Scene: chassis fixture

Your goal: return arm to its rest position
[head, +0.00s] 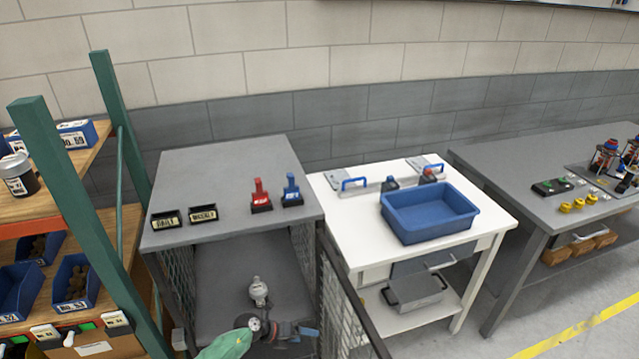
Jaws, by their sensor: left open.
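My left arm comes in at the bottom of the head view with a green sleeve. Its left gripper (292,332) is dark and small, low in front of the grey cabinet's open compartment. The gripper is open, and I see nothing held between its fingers. A grey metal fitting (259,291) stands in the compartment just beyond the gripper, apart from it. My right gripper is out of view.
The grey cabinet (225,150) has mesh sides and an open mesh door (345,300). A green-posted shelf rack (55,170) stands close on the left. A white table (345,222) with a blue tub (430,212) and a grey bench (510,170) stand right.

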